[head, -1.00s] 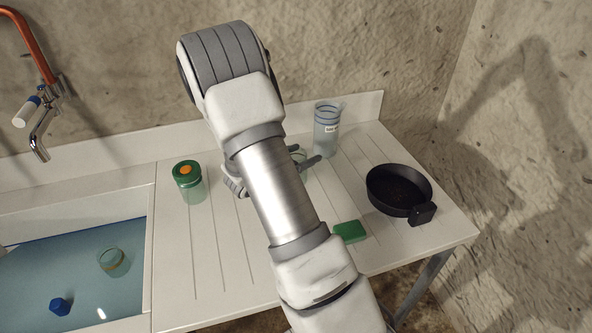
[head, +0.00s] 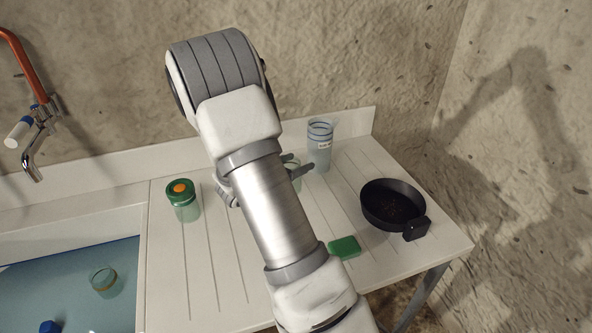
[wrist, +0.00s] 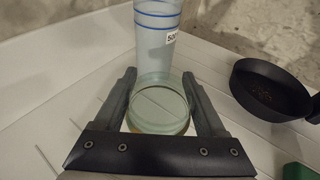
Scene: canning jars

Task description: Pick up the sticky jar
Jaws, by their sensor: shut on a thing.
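A clear glass jar (wrist: 158,108) with a round rim stands between the two fingers of my gripper (wrist: 162,92) in the wrist view. The fingers are shut on its sides. A small amber patch shows near its lower left edge. In the head view my forearm hides most of my gripper (head: 302,164) and most of the held jar (head: 295,181). Whether the jar touches the counter cannot be told. Another open jar (head: 105,281) with a brownish band is in the sink water at lower left.
A tall blue-striped container (head: 320,150) with a label stands just behind the held jar. A black pan (head: 390,207) and a green block (head: 344,247) are at right. A blue object (head: 49,327) is in the sink.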

